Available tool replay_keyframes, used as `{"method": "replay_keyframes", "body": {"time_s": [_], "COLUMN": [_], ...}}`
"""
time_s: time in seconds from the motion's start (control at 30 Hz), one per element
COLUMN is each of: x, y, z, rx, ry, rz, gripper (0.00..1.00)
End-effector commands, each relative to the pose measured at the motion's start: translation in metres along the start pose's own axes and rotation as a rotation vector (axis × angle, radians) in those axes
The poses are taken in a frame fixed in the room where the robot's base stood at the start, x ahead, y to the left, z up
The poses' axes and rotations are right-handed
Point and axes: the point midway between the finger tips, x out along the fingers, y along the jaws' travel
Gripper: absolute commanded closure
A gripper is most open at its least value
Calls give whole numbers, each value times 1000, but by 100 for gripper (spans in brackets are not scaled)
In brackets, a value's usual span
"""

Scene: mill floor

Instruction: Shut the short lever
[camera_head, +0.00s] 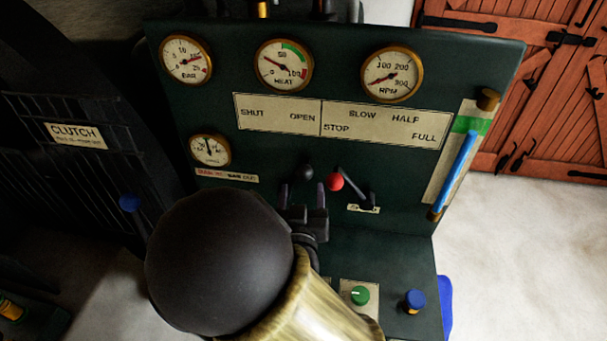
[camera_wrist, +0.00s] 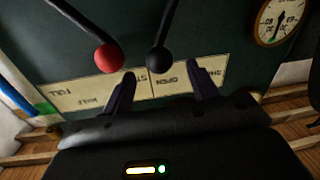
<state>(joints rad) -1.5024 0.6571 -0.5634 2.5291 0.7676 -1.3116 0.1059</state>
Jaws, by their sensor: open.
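Two levers stand on the dark green panel. One has a black ball knob (camera_head: 304,172), also in the wrist view (camera_wrist: 159,60); the other has a red ball knob (camera_head: 336,181), also in the wrist view (camera_wrist: 108,59). Which lever is shorter is not certain, as their rods are partly hidden or cut off. The black knob is below the OPEN end of the SHUT–OPEN label (camera_head: 277,115). My gripper (camera_head: 302,190) is open, its fingers either side of the black knob's line in the wrist view (camera_wrist: 163,82). I cannot tell whether they touch it. The red knob is outside the fingers.
Round gauges line the panel top. A blue-and-green tube gauge (camera_head: 456,170) stands at the panel's right edge. A green knob (camera_head: 360,295) and a blue knob (camera_head: 415,300) sit on the lower ledge. A CLUTCH guard (camera_head: 75,134) stands left.

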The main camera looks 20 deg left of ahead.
Motion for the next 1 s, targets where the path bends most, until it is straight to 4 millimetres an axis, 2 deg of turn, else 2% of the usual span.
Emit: {"method": "replay_keyframes", "body": {"time_s": [0.3, 0.43, 0.6, 0.83, 0.87, 1.0], "x": [53, 71, 80, 80, 80, 80], "y": [2, 1, 1, 0, 0, 1], "z": [-3, -3, -2, -1, -1, -1], "rx": [-4, -3, -2, -2, -2, -2], "ry": [1, 2, 0, 0, 0, 0], "rz": [4, 3, 1, 0, 0, 2], "gripper": [41, 41, 41, 41, 45, 72]}}
